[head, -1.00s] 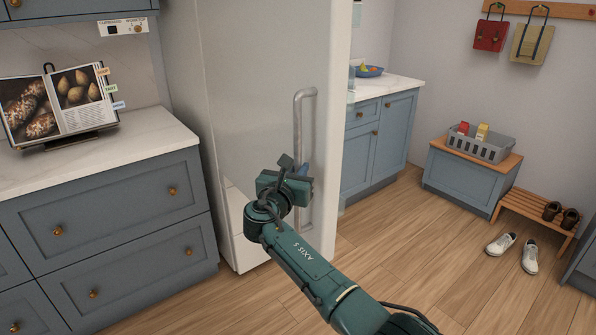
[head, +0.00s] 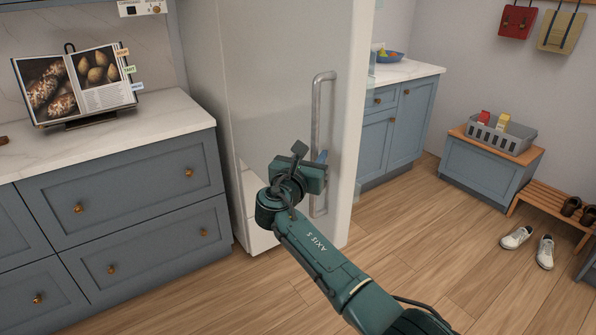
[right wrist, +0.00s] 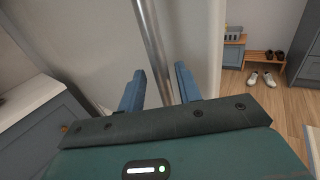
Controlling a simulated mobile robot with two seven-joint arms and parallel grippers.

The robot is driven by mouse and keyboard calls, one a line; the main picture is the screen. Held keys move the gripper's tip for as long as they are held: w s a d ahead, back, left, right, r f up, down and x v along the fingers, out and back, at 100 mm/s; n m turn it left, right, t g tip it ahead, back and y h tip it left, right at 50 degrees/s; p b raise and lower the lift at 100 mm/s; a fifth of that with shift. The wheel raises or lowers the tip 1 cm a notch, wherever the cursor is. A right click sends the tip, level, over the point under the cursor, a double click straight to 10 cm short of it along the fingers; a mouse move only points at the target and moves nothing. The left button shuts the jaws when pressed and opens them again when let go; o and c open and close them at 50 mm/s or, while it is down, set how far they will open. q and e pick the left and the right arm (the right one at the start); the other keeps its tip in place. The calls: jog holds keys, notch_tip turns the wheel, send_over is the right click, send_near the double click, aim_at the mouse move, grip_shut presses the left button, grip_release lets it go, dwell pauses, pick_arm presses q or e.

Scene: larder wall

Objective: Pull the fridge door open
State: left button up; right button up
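The fridge door (head: 275,90) is a tall pale panel in the middle of the head view. Its right edge face shows, with pale translucent parts just beyond it, so it looks ajar; how far I cannot tell. A long upright metal handle (head: 317,110) is near the door's right edge. My right gripper (head: 321,160) is at the handle's lower half. In the right wrist view its two blue fingers (right wrist: 160,88) stand apart on either side of the handle bar (right wrist: 152,45), with visible gaps. Contact is not visible. My left gripper is out of view.
Blue drawers with a marble worktop (head: 170,118) and an open cookbook (head: 80,85) stand left of the fridge. A blue cabinet (head: 405,125) is behind at right. A grey basket (head: 500,133), shoe bench (head: 550,205) and white shoes (head: 530,243) are farther right. The wooden floor in front is clear.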

jog(key=v, duration=1.1)
jog(key=shift+s+a, duration=0.15)
jog(key=shift+s, duration=0.25)
jog(key=shift+a+r, duration=0.1)
